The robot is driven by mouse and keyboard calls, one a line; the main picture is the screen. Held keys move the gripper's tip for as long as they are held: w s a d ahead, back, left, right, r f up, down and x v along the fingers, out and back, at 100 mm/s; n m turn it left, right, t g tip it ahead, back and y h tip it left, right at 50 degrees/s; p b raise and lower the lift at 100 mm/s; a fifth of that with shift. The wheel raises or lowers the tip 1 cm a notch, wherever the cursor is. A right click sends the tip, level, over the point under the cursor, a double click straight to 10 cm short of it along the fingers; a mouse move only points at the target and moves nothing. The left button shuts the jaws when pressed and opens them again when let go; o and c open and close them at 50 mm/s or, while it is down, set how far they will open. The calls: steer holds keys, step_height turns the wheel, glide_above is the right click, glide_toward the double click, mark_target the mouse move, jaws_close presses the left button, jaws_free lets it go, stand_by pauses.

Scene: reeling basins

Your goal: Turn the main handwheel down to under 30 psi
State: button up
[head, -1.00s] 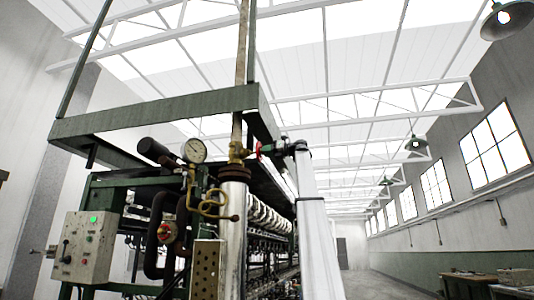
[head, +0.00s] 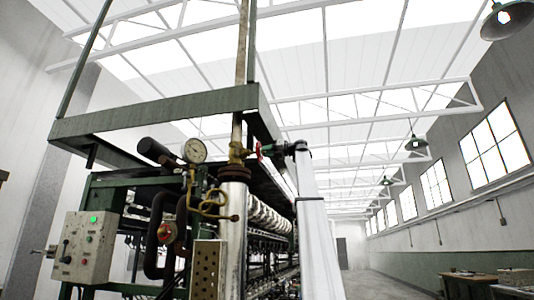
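A red handwheel (head: 260,151) shows nearly edge-on at the brass valve (head: 237,152) on the vertical pipe. A round white pressure gauge (head: 194,151) with a dark rim stands to its left; its needle and numbers are too small to read. My gripper (head: 268,150) is at the right side of the handwheel, at the end of my white arm, which rises from the bottom of the picture. It is at or very near the wheel. Its fingers are small and dark here, so I cannot tell whether they grip the rim.
A second small red and yellow knob (head: 166,232) sits lower left on dark pipework. A grey control box (head: 84,247) with a green light is at far left. A green beam (head: 155,112) crosses above the valve. The reeling machine (head: 265,225) stands behind; open floor lies at right.

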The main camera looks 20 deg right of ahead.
steer(key=o, duration=0.8)
steer(key=v, duration=0.7)
